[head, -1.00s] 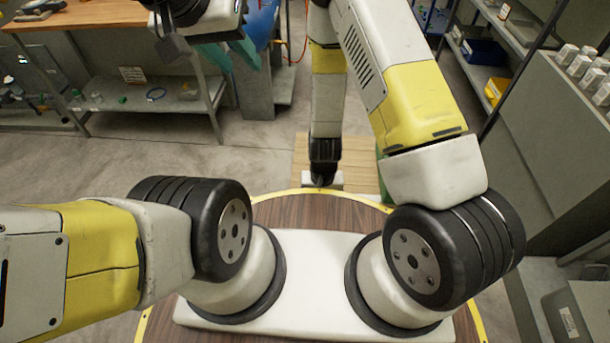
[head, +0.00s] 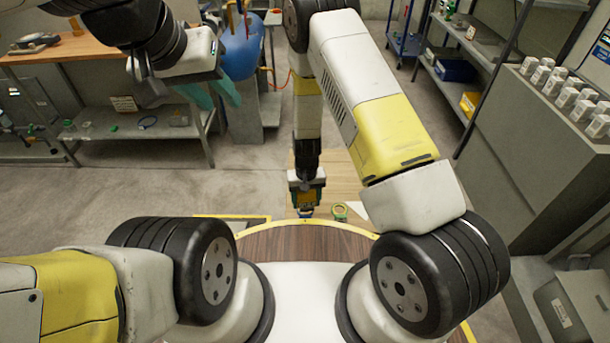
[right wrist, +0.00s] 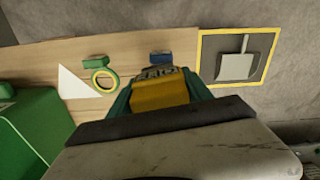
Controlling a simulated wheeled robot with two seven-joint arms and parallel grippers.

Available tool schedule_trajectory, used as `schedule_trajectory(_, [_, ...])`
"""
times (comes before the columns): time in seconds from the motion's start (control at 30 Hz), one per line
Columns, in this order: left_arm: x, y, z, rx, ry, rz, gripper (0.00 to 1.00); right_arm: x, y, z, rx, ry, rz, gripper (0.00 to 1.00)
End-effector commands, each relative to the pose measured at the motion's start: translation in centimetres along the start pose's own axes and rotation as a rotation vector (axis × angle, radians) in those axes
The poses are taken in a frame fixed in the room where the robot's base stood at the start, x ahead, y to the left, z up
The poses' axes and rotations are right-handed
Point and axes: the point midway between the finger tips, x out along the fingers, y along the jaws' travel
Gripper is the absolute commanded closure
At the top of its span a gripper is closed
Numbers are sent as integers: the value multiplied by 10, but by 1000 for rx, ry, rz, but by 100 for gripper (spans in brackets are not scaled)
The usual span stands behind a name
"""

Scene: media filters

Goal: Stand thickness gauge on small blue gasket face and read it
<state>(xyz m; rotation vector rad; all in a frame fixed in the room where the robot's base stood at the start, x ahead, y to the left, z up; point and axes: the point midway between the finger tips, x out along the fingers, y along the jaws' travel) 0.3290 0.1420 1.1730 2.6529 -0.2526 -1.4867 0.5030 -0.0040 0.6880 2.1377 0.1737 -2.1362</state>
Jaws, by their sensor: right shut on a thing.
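My right gripper (head: 306,205) points down over the wooden board in the head view. It is shut on a yellow thickness gauge with a dark top edge, which shows between the teal fingers in the right wrist view (right wrist: 159,95). A small blue piece (right wrist: 160,56), which looks like the blue gasket, lies on the board just beyond the gauge. The gauge appears apart from it, but the height gap cannot be told. My left gripper (head: 213,93) is at the upper left in the head view, its teal fingers apart and empty, far from the board.
On the board (right wrist: 45,62) lie a green block (right wrist: 96,58), a green-yellow ring (right wrist: 104,79) and a white triangle (right wrist: 74,84). A green box (right wrist: 35,125) stands at left. A dustpan (right wrist: 236,66) lies in a yellow-framed area at right. Grey shelving stands right in the head view.

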Motion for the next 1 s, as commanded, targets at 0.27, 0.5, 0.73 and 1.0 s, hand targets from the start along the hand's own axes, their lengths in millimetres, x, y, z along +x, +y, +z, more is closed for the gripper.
schedule_trajectory(0.27, [0,0,0,0,0,0,64,2,0,-24,0,1,0,95])
schedule_trajectory(0.5, [0,0,0,0,0,0,64,37,0,-22,1,-2,0,95])
schedule_trajectory(0.73, [0,0,0,0,0,0,64,38,0,-22,0,0,0,95])
schedule_trajectory(1.0, [0,0,0,0,0,0,64,40,0,-22,1,-1,0,20])
